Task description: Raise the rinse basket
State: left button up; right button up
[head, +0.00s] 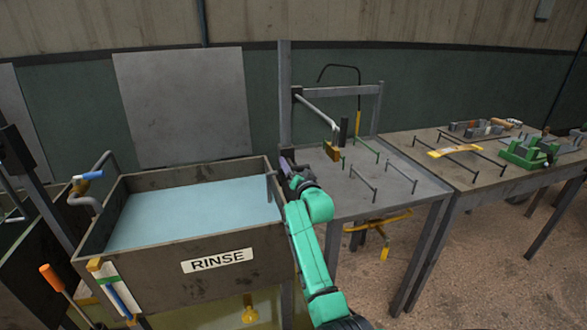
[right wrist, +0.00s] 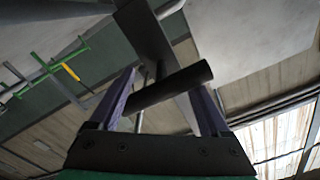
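The rinse tank (head: 160,270) carries a RINSE label and holds pale blue liquid. No basket can be made out in the liquid. A grey bent piece (head: 271,186) stands at the tank's right rim. My right gripper (head: 287,165) is just right of that rim, beside the foot of a grey upright post. In the right wrist view its purple fingers (right wrist: 163,105) stand wide apart. A dark round bar (right wrist: 170,87), joined to a flat grey strip, slants across the gap between them. I cannot tell whether it touches a finger. My left gripper is not in view.
A grey frame (head: 285,90) with an arm and a brass-coloured block (head: 331,150) rises behind my right gripper. A metal bench (head: 400,205) with thin rails stands to the right. A further table (head: 480,180) holds green tooling. A valve with a blue handle (head: 88,176) is left of the tank.

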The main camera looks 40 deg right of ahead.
grip_shut()
notch_tip(320, 180, up, 17)
jog(key=p, duration=1.2)
jog(key=shift+p, duration=0.4)
jog(key=shift+d+r, duration=0.15)
jog(key=o, duration=0.6)
grip_release()
jog(key=shift+o, duration=1)
jog(key=shift+w, duration=0.1)
jog(key=shift+f, duration=0.2)
